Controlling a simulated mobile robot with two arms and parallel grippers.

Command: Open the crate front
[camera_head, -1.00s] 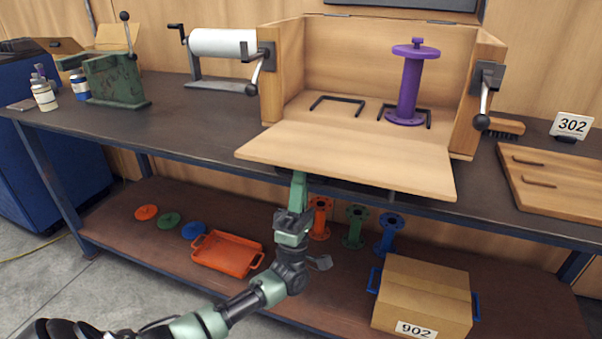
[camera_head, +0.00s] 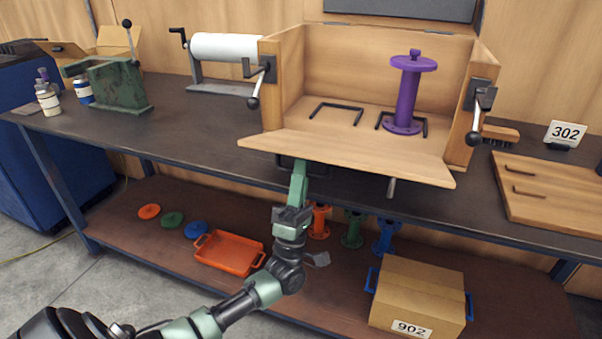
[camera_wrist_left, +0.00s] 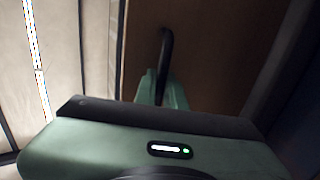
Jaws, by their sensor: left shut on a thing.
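The wooden crate (camera_head: 289,75) stands on the bench with its front panel (camera_head: 345,152) folded out, roughly level, past the bench edge. My left gripper (camera_head: 299,170) reaches up from below to the panel's underside. Its fingertips are partly hidden there. In the left wrist view my left gripper (camera_wrist_left: 162,88) is shut on a black bar handle (camera_wrist_left: 166,48) against the brown panel. Black latches with levers sit on the left post (camera_head: 262,72) and right post (camera_head: 480,97). The levers hang down, clear of the panel. My right gripper is not in view.
A purple flanged pipe (camera_head: 407,95) stands inside the crate. A paper roll (camera_head: 225,46) is left of it, a wooden board (camera_head: 550,185) right. Below, the shelf holds an orange tray (camera_head: 230,252), a cardboard box (camera_head: 418,290) and small pipes (camera_head: 353,228).

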